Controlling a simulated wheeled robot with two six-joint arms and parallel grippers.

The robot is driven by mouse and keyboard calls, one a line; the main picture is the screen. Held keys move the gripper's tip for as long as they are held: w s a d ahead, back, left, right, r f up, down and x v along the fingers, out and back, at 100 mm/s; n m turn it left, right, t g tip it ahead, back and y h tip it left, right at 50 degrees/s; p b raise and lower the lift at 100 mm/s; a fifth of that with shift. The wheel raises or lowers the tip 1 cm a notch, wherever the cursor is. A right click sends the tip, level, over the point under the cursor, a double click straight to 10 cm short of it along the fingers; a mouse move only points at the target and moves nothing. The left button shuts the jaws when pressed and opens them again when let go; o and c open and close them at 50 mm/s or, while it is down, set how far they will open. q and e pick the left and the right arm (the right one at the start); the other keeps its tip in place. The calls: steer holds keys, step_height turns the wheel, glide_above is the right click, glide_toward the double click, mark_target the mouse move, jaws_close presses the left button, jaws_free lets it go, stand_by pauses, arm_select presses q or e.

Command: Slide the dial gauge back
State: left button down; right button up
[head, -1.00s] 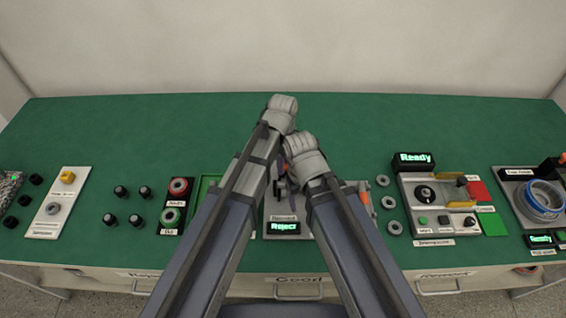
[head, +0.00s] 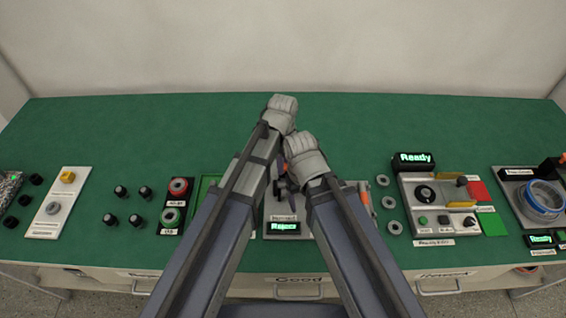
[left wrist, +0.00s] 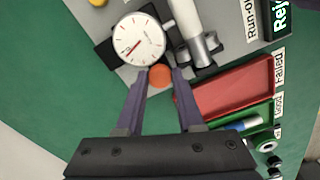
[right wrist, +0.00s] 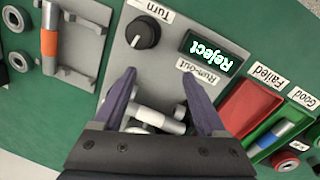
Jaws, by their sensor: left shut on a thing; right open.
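The dial gauge (left wrist: 138,40) shows in the left wrist view as a round white dial with a red needle, on a dark mount. An orange knob (left wrist: 160,76) sits beside it. My left gripper (left wrist: 160,72) is shut on this orange knob. A white and metal shaft (left wrist: 188,28) lies in its holder next to the gauge. My right gripper (right wrist: 158,75) is open over the grey run-out station (right wrist: 118,50), with the white part of the shaft (right wrist: 155,120) low between its fingers. In the head view my arms hide most of the station and the gauge.
The station display (right wrist: 208,52) reads Reject, near a black Turn knob (right wrist: 144,34). Red (right wrist: 245,108) and green (right wrist: 285,125) trays lie beside the station; the green one holds a shaft. Grey rings (head: 388,205) and a Ready station (head: 413,162) stand right. The back table is clear.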

arm_select(q)
steer(key=w, duration=0.3)
steer(key=shift+w, duration=0.25)
steer(key=c, duration=0.5)
jaws_free()
steer(key=shift+r, duration=0.15)
arm_select(e)
steer(key=shift+r, duration=0.15)
arm_select(q)
step_height(320, 180, up, 8)
steer(key=p, duration=0.7)
steer(key=shift+f+p, duration=0.25)
steer(key=shift+p, duration=0.15)
arm_select(e)
step_height(320, 180, up, 8)
steer(key=shift+f, duration=0.25)
